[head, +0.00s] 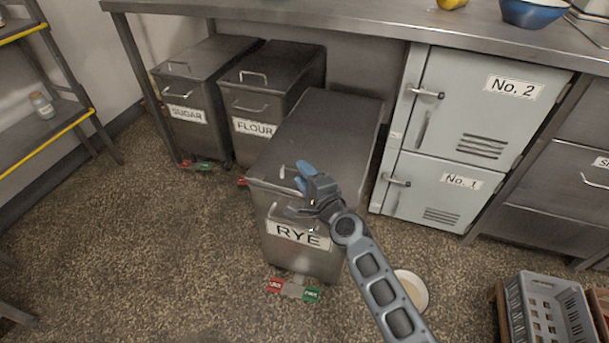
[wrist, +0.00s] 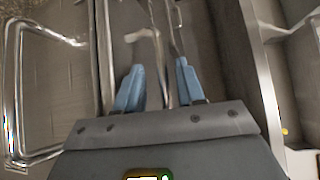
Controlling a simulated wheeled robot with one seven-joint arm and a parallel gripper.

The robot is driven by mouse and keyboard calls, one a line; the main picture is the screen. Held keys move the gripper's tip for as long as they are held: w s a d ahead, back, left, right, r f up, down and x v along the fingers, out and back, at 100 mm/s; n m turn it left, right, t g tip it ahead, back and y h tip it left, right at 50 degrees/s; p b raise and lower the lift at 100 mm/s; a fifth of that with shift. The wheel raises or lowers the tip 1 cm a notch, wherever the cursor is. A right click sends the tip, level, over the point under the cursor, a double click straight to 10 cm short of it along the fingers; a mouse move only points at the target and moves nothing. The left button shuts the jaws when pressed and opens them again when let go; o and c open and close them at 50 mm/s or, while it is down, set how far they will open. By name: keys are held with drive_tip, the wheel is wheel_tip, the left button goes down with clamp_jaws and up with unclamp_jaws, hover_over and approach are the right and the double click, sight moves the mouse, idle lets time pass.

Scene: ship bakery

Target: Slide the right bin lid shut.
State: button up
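The right bin, labelled RYE (head: 305,258), is a grey metal bin standing forward of the other two. Its dark lid (head: 330,115) spans the top in the head view; I cannot tell whether a gap is left. A short pale part of the lid handle (head: 283,172) shows beside my gripper (head: 305,176), which is at the lid's front edge. In the wrist view my gripper (wrist: 157,82) has its blue fingers apart, with a thin metal bar (wrist: 158,50) between them. Contact with it is unclear. My wrist hides part of the bin's front handle.
The SUGAR bin (head: 190,85) and FLOUR bin (head: 270,80) stand behind left under the counter (head: 330,13). Lockers (head: 470,110) stand close on the right. Red and green pedals (head: 293,289) are at the RYE bin's foot. A grey crate (head: 548,310) is front right. Floor at left is clear.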

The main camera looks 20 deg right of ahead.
drive_tip(key=p+v, duration=0.1)
drive_tip(key=v, duration=0.6)
drive_tip(key=shift+s+p, duration=0.35)
drive_tip(key=shift+s, duration=0.05)
drive_tip(key=shift+d, duration=0.1)
drive_tip(key=s+d+r+n+h+p, duration=0.1)
drive_tip(key=s+d+n+p, duration=0.15)
drive_tip(key=s, duration=0.55)
drive_tip(key=s+d+r+n+g+p, duration=0.1)
drive_tip(key=s+n, duration=0.2)
drive_tip(key=s, duration=0.5)
drive_tip(key=s+d+r+n+h+p, duration=0.1)
drive_tip(key=s+r+n, duration=0.1)
drive_tip(key=s, duration=0.7)
drive_tip(key=s+r+n+p, duration=0.5)
drive_tip(key=s+r+n, duration=0.5)
drive_tip(key=s+r, duration=1)
drive_tip(key=shift+r+h, duration=0.3)
drive_tip(key=shift+r, duration=0.2)
